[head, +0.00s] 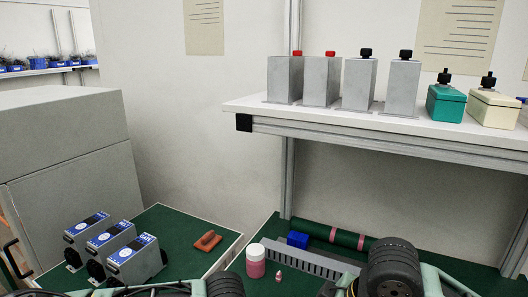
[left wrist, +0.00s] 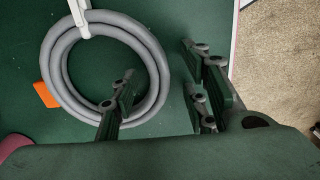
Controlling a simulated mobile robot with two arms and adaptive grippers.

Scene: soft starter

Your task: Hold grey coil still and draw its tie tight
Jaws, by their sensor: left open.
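The grey coil (left wrist: 155,62) lies as a round ring on a green surface in the left wrist view. A white tie (left wrist: 80,20) crosses the top of the ring, its upper end cut off by the frame edge. My left gripper (left wrist: 160,78) is open above the coil. One finger overlaps the inside of the ring at lower right, and the others are outside it to the right. The ring's right side shows between them. Whether they touch it cannot be told. The coil is not visible in the head view, and my right gripper's fingers are not seen.
An orange-handled tool (head: 207,240) lies on the green surface, near several grey boxed units (head: 135,260). A pink-and-white jar (head: 255,262), a blue block (head: 298,239) and a grey slotted rail (head: 300,262) are to the right. A shelf (head: 330,122) overhangs the bench.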

